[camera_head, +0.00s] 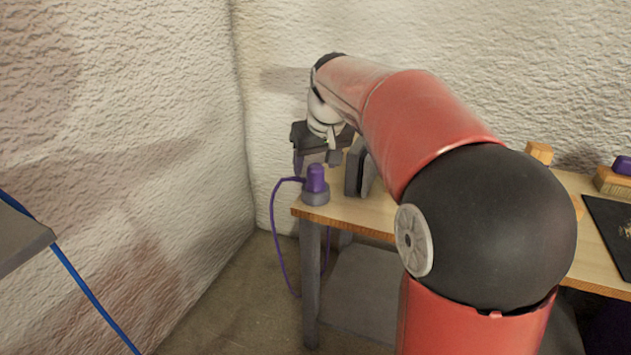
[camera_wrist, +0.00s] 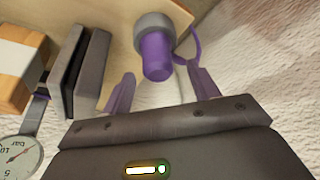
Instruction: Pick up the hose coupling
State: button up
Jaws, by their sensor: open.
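The piece that looks like the hose coupling (camera_head: 316,181) is a purple cylinder in a wider grey collar. It stands upright at the left end of the wooden table, with a thin purple hose running from it over the edge. In the wrist view the coupling (camera_wrist: 155,58) shows just beyond and between the two purple fingers. My gripper (camera_wrist: 162,88) is open and empty, with a finger to either side of the coupling's line and no contact visible. In the head view my gripper (camera_head: 318,157) is behind and above the coupling, its fingers partly hidden.
Dark upright slabs (camera_wrist: 80,68) stand close by the coupling, with an orange box (camera_wrist: 20,62) and a pressure gauge (camera_wrist: 20,150) beyond. The table (camera_head: 372,222) also bears a wooden block (camera_head: 538,152), a brush (camera_head: 614,183) and a dark mat (camera_head: 608,222). Rough walls stand behind and left.

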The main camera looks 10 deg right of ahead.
aim_at(316, 166)
jog(key=x, duration=0.3)
jog(key=shift+w+f, duration=0.1)
jog(key=shift+f, duration=0.25)
jog(key=c, duration=0.9)
jog(key=shift+c, duration=0.6)
jog(key=shift+r, duration=0.2)
